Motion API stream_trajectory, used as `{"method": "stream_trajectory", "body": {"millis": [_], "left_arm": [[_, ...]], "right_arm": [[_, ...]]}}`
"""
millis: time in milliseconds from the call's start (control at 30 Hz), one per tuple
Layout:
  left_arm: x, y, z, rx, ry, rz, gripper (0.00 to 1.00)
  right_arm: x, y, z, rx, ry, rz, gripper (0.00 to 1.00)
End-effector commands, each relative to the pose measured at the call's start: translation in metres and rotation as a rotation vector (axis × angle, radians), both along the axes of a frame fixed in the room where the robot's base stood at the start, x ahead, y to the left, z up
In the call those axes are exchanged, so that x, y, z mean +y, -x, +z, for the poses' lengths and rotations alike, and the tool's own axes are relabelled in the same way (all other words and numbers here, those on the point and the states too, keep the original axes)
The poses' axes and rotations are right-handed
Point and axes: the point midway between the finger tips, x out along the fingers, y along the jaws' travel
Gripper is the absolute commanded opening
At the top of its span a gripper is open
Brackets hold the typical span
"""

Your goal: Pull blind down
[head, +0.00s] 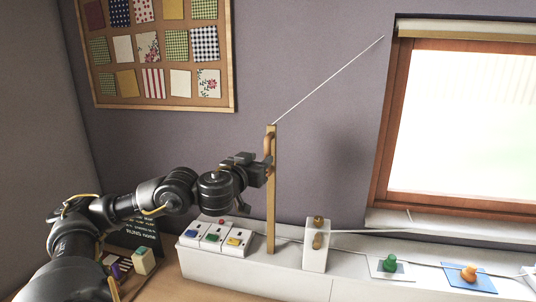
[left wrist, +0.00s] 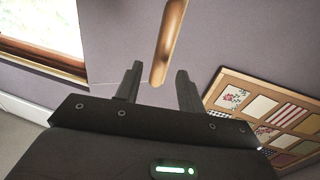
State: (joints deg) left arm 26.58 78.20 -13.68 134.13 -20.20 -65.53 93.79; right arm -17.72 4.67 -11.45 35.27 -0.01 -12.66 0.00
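The blind (head: 465,31) is a pale roll at the top of the wood-framed window (head: 384,140); the glass below is uncovered. A thin white cord (head: 330,80) runs from the window's upper left corner down to the top of a wooden post (head: 271,205). A wooden pull handle (head: 268,144) hangs by the post's top. My left gripper (head: 264,168) is at the handle's lower end. In the left wrist view, the handle (left wrist: 168,45) reaches between the open fingers (left wrist: 157,80), with a gap on each side. My right gripper is not in view.
A white ledge (head: 250,275) runs under the window. On it are boxes with coloured buttons (head: 215,236), a white block (head: 316,258), a green knob (head: 390,263) and an orange knob (head: 469,272). A fabric-swatch board (head: 170,106) hangs at upper left.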

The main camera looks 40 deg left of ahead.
Motion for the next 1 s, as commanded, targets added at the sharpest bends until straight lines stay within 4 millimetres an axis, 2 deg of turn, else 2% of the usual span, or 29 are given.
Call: {"method": "stream_trajectory", "body": {"millis": [100,300,500,733,767,1000], "left_arm": [[0.008,-0.022,-0.001,-0.003,0.007,0.002,0.39],[0.017,-0.048,-0.001,0.0,0.004,0.003,0.39],[0.019,-0.058,-0.001,0.001,-0.001,0.0,0.39],[0.019,-0.058,-0.001,0.001,-0.001,0.0,0.39],[0.019,-0.058,-0.001,0.001,-0.001,0.0,0.38],[0.02,-0.058,-0.001,0.001,-0.001,0.001,0.06]], "right_arm": [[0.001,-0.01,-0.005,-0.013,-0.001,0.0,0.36],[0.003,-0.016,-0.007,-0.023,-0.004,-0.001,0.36],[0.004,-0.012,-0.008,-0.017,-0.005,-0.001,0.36],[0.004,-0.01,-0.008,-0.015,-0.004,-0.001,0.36],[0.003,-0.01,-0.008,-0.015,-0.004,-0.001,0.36],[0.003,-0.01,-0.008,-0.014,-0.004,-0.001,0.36]]}}
